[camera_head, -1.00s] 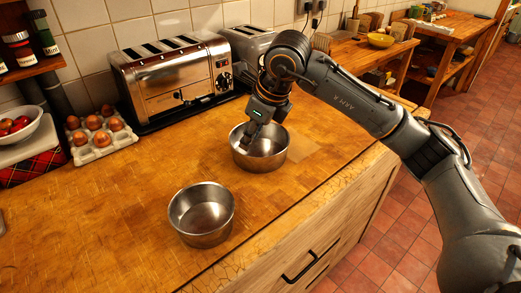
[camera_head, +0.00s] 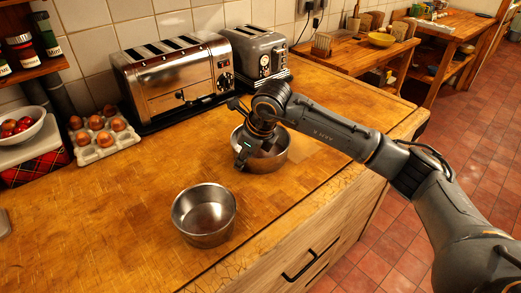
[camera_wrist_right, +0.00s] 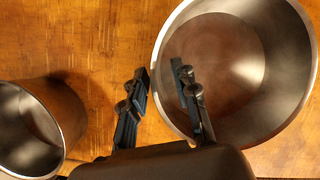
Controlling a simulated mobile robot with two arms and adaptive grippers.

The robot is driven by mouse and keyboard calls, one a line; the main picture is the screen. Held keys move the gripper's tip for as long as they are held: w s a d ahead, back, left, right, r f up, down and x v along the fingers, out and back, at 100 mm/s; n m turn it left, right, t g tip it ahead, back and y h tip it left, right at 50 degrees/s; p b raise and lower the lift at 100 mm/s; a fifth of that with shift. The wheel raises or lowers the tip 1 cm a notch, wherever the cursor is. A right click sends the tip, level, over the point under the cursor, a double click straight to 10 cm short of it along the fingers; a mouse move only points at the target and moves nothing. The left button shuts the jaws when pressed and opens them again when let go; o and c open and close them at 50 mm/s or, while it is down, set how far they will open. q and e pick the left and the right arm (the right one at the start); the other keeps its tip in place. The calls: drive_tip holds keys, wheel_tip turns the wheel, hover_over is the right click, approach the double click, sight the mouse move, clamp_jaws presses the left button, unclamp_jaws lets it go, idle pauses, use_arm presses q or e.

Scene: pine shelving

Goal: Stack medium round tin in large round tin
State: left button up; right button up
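Two round, empty-looking metal tins stand upright and apart on the wooden counter. The nearer, seemingly medium tin (camera_head: 203,222) is at front centre; part of it shows at the left of the right wrist view (camera_wrist_right: 62,112). The farther tin (camera_head: 270,163) looks larger, and its wide rim fills the right of the wrist view (camera_wrist_right: 300,92). My right gripper (camera_head: 241,160) is at the larger tin's left side. In the wrist view its fingers (camera_wrist_right: 160,95) are apart, with the rim's left edge between them and nothing gripped. Their height against the rim is unclear. My left gripper is not in view.
A large toaster (camera_head: 172,80) and a smaller one (camera_head: 258,55) stand along the back wall. An egg carton (camera_head: 99,137) and a bowl of red fruit (camera_head: 18,130) are at the left. The counter left of the tins is clear.

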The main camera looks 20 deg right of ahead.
clamp_jaws()
drive_tip(key=shift+r, duration=0.1)
